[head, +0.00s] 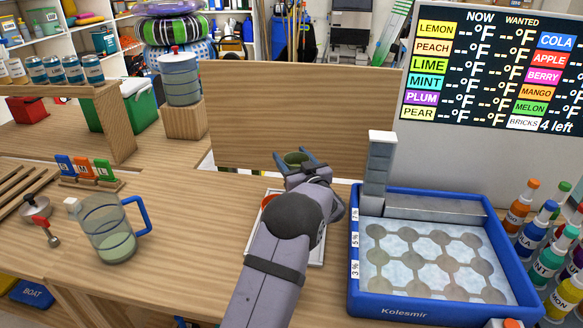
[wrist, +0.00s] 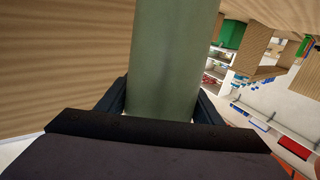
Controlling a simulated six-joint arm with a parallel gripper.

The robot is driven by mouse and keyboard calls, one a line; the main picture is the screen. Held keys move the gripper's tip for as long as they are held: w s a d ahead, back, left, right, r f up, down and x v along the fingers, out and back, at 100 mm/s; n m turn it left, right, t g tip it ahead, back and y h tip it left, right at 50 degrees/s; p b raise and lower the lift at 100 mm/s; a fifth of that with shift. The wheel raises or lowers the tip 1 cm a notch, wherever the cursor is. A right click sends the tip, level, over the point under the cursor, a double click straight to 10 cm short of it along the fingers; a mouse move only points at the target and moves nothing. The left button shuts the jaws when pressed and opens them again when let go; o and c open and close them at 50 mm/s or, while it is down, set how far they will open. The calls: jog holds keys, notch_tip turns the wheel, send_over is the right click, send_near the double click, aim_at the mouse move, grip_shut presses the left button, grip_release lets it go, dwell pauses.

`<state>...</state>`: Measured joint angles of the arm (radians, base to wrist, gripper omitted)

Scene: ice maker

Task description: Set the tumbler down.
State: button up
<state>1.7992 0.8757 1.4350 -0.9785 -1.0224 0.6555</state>
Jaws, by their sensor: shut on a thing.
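My gripper (head: 296,163) is shut on a green translucent tumbler (head: 296,158), near the middle of the head view. Only the tumbler's top shows there, as my wrist and arm hide the rest. In the wrist view the tumbler (wrist: 172,60) stands between the two fingers (wrist: 165,100) and fills the middle of the picture. A white-rimmed tray (head: 318,250) lies on the table under my arm, mostly hidden. I cannot tell whether the tumbler touches any surface.
A pitcher (head: 108,232) with a blue handle stands at the left. The wooden table (head: 190,230) between is clear.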

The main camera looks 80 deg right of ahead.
jog(key=shift+f, duration=1.7)
jog(key=shift+f, duration=0.25)
jog(key=o, duration=1.6)
jog(key=shift+r, duration=0.2)
jog(key=shift+b+v, duration=0.55)
jog(key=shift+v, duration=3.2)
